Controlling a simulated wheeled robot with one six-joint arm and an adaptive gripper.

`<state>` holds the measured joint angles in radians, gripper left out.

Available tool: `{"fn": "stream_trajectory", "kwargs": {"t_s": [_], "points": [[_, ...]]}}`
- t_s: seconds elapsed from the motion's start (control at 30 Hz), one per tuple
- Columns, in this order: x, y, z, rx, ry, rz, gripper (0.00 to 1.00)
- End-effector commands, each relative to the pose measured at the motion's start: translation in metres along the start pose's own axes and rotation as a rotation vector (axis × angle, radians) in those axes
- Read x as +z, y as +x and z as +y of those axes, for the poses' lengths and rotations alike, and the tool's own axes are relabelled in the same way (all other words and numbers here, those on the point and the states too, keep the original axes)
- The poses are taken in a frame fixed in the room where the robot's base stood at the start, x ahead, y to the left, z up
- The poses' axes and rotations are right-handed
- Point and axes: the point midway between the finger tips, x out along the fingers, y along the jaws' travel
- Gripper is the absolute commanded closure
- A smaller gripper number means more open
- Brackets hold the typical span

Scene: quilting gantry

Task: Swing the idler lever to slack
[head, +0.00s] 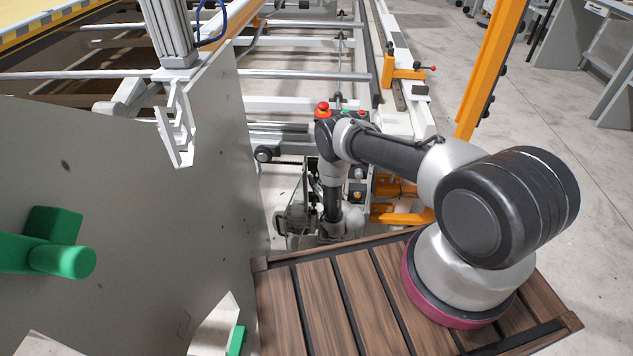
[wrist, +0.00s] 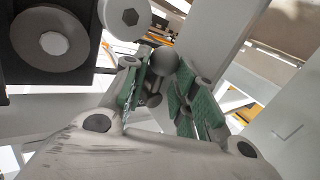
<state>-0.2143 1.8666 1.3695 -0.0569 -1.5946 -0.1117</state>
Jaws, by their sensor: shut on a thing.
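In the wrist view, my gripper (wrist: 160,82) has its two green-padded fingers closed about a dark rounded knob (wrist: 163,61), which I take to be the end of the idler lever. The knob sits between the fingertips. The lever's shaft and pivot are mostly hidden behind the fingers, so its angle cannot be told. In the head view my arm reaches down into the gantry frame. The gripper and the lever cannot be made out there.
A red stop button (head: 323,108) stands close to my arm. White gantry rails (head: 300,105) lie behind it, and an orange post (head: 490,70) rises at right. In the wrist view a large round roller end (wrist: 52,40) is close at upper left. Open floor (head: 590,150) lies at right.

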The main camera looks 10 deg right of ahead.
Motion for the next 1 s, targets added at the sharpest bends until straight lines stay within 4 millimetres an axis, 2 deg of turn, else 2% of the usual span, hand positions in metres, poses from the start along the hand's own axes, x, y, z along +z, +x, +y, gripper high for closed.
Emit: {"fn": "stream_trajectory", "kwargs": {"t_s": [0.7, 1.0], "points": [[-0.015, -0.010, 0.014, -0.001, -0.532, -0.355, 0.96], [-0.020, -0.012, 0.017, -0.002, -0.693, -0.464, 0.96]]}}
